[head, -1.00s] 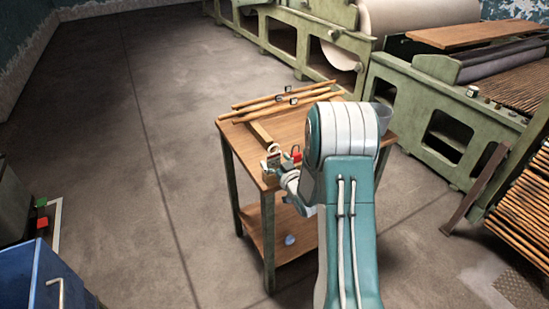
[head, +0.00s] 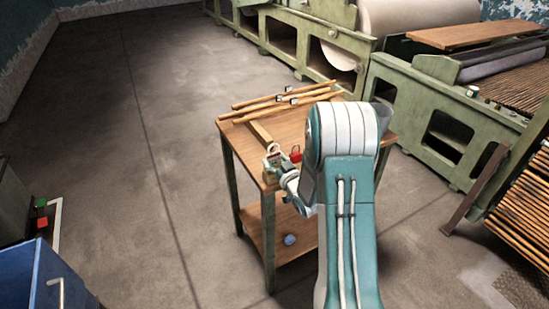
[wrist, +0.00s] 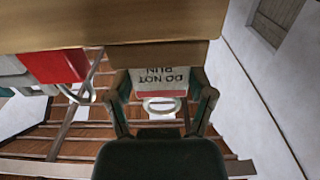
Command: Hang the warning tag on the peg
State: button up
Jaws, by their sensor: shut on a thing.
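The warning tag (wrist: 162,80), a white card reading "DO NOT RUN" upside down with a red band, sits between my fingers in the wrist view. My gripper (wrist: 161,92) is shut on it. A pale ring (wrist: 160,106) shows just below the card in that view. In the head view my gripper (head: 273,162) is at the table's near left corner, and the tag is too small to make out clearly. A wooden board (wrist: 110,22) fills the top of the wrist view, close beyond the tag. I cannot clearly make out the peg.
A red padlock-like thing (head: 295,156) is beside my gripper; it also shows in the wrist view (wrist: 52,66). Long sticks (head: 270,103) lie across the table's (head: 290,125) back. A blue ball (head: 290,239) is on the lower shelf.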

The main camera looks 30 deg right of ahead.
jog(key=shift+r, duration=0.1)
jog(key=shift+r, duration=1.95)
jog(key=s, duration=0.8)
jog(key=shift+d, duration=0.15)
